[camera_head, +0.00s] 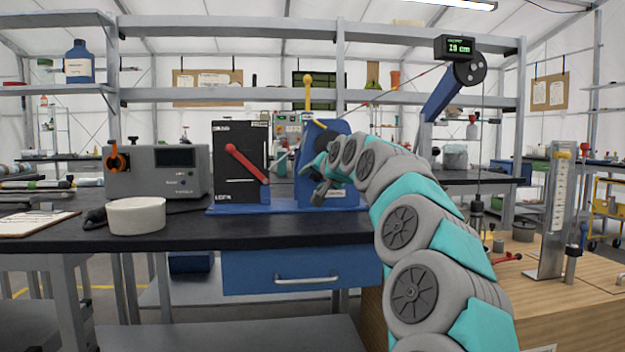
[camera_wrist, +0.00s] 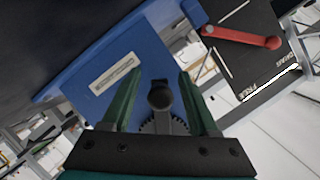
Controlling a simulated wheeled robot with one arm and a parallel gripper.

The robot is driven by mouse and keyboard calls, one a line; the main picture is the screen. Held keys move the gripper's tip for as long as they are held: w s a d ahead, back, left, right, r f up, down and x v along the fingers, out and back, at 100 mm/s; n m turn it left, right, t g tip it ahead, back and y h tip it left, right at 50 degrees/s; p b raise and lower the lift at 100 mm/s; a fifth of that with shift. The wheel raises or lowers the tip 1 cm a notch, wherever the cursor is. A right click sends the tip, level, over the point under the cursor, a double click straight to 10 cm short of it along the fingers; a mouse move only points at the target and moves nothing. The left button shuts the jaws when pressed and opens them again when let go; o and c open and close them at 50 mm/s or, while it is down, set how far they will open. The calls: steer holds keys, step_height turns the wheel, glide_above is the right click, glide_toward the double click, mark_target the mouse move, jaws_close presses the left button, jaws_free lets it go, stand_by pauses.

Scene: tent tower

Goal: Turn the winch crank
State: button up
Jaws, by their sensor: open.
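A dark round knob on a grey arm, which looks like the crank handle (camera_wrist: 160,96), stands above a toothed wheel (camera_wrist: 150,127). My gripper (camera_wrist: 159,76) is open, with one green finger on each side of this knob. I cannot tell whether either finger touches it. In the head view my gripper (camera_head: 319,172) is at the winch's front.
A black panel with a red lever (camera_head: 247,162) stands left of the winch, and a yellow-knobbed lever (camera_head: 307,92) rises behind. A grey box (camera_head: 158,172) and white round container (camera_head: 136,215) are further left. A blue boom (camera_head: 446,95) with a "19 cm" display (camera_head: 456,46) stands right.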

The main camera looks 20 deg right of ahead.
steer(key=shift+w, duration=0.4)
steer(key=shift+c, duration=0.2)
jaws_close()
stand_by(1.0)
